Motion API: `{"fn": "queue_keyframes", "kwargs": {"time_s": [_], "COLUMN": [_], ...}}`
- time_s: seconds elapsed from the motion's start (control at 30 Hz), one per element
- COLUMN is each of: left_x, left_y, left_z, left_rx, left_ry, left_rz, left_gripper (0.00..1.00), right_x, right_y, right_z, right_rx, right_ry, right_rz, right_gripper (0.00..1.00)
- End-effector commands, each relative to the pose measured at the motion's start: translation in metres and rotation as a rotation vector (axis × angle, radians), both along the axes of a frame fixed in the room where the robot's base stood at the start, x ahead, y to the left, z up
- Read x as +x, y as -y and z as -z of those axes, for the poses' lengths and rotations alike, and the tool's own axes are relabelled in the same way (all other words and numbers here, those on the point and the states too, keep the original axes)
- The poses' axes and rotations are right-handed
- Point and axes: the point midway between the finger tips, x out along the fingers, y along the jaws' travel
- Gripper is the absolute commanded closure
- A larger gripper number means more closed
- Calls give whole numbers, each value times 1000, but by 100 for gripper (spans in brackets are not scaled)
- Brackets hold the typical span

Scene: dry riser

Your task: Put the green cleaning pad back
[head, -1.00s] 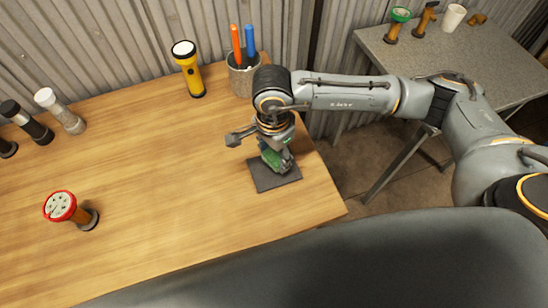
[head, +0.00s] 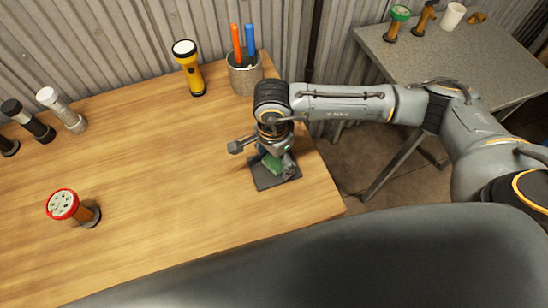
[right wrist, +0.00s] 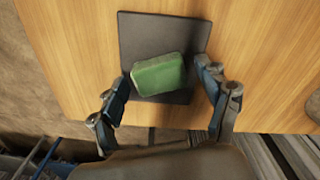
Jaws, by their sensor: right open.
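The green cleaning pad (right wrist: 158,74) lies on a dark square mat (right wrist: 190,32) on the wooden table, turned slightly against the mat's edges. In the head view the pad (head: 273,164) shows below my right gripper (head: 272,160), partly covered by it. The mat (head: 268,183) sits near the table's right end. My right gripper also shows in the right wrist view (right wrist: 166,92), open, with one finger on each side of the pad and gaps between fingers and pad. My left gripper is not in view.
A metal cup (head: 244,76) with an orange and a blue pen stands behind the gripper, beside a yellow flashlight (head: 188,68). A red-topped brown object (head: 74,207) stands at left. A grey side table (head: 475,65) holds several items. The table's middle is clear.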

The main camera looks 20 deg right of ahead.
Motion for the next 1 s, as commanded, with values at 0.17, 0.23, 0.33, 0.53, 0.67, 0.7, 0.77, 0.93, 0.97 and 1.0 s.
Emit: {"fn": "queue_keyframes", "kwargs": {"time_s": [0.17, 0.23, 0.33, 0.53, 0.67, 0.7, 0.77, 0.93, 0.97, 1.0], "left_x": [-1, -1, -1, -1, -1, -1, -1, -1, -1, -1], "left_y": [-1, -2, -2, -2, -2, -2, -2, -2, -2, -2], "left_z": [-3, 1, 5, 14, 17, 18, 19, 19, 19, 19], "left_rx": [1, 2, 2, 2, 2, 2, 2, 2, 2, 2], "left_ry": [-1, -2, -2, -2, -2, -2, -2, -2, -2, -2], "left_rz": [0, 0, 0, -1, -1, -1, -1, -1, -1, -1], "left_gripper": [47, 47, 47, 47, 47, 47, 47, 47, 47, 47], "right_x": [1, 2, 2, 3, 3, 3, 3, 2, 2, 2], "right_y": [0, -1, -1, -1, -1, -1, -1, -1, -1, -1], "right_z": [-6, -16, -36, -80, -103, -108, -114, -123, -123, -123], "right_rx": [1, 2, 2, 1, 1, 1, 1, -1, -1, -1], "right_ry": [2, 5, 6, 6, 5, 4, 3, 0, 0, 0], "right_rz": [0, -1, -2, -1, -2, 0, 0, 0, 0, 0], "right_gripper": [24, 24, 24, 24, 24, 24, 24, 24, 24, 24]}}
